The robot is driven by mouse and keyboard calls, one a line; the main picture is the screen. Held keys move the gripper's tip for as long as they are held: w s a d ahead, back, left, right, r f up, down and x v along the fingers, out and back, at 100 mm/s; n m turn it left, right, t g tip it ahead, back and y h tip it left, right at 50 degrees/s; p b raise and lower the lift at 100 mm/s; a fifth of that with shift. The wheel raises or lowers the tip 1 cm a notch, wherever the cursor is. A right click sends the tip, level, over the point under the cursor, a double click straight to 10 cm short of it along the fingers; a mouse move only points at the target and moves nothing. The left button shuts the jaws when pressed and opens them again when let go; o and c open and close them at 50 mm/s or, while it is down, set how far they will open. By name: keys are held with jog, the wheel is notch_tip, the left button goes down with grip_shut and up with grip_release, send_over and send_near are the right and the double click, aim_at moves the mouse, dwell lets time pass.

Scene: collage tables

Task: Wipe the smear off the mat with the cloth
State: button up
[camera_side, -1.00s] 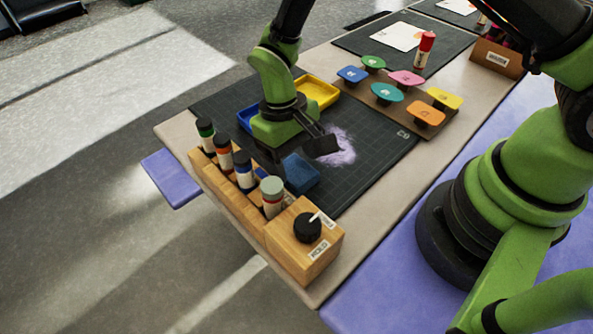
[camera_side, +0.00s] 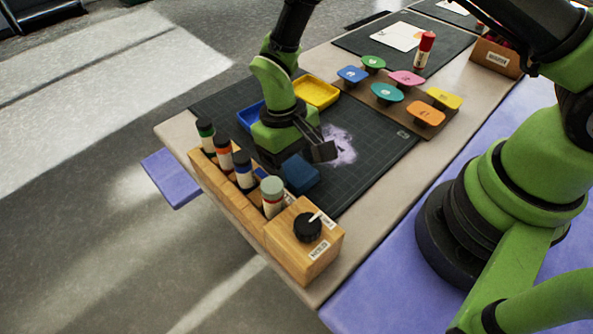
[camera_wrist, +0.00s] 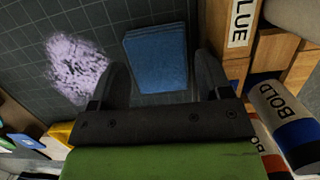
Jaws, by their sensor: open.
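The blue cloth (camera_side: 300,174) lies folded on the dark cutting mat (camera_side: 375,160), near the wooden rack. In the wrist view the cloth (camera_wrist: 156,58) shows between the spread fingers of my gripper (camera_wrist: 165,80), a little beyond the tips. My gripper (camera_side: 297,158) is open and empty, just above the mat beside the cloth. The pale lilac smear (camera_side: 343,146) is on the mat beyond the cloth; it also shows in the wrist view (camera_wrist: 76,68), left of the gripper. My gripper partly covers the smear's near edge in the side view.
A wooden rack (camera_side: 228,187) with several capped bottles and a block with a black knob (camera_side: 307,227) runs along the near edge. A yellow tray (camera_side: 317,92) and a blue tray (camera_side: 250,117) stand behind my gripper. Coloured stamps sit on a brown board (camera_side: 440,131) at right.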

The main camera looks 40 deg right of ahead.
aim_at(294, 168)
jog(key=shift+c, duration=0.4)
jog(key=c, duration=0.5)
jog(key=shift+s+v, duration=0.2)
jog(key=shift+v, duration=0.6)
jog(key=shift+s+v, duration=0.15)
jog(key=shift+v, duration=0.65)
jog(key=shift+s+v, duration=0.2)
jog(key=shift+v, duration=0.65)
jog(key=shift+r, duration=0.1)
jog(key=shift+o, duration=0.6)
jog(key=shift+c, duration=1)
jog(key=d, duration=0.5)
jog(key=shift+s+d, duration=0.15)
jog(key=shift+s, duration=0.2)
jog(key=shift+d, duration=0.2)
jog(key=shift+w+x, duration=0.25)
jog(key=shift+x, duration=0.75)
jog(key=shift+w+x, duration=0.2)
jog(key=shift+x, duration=0.85)
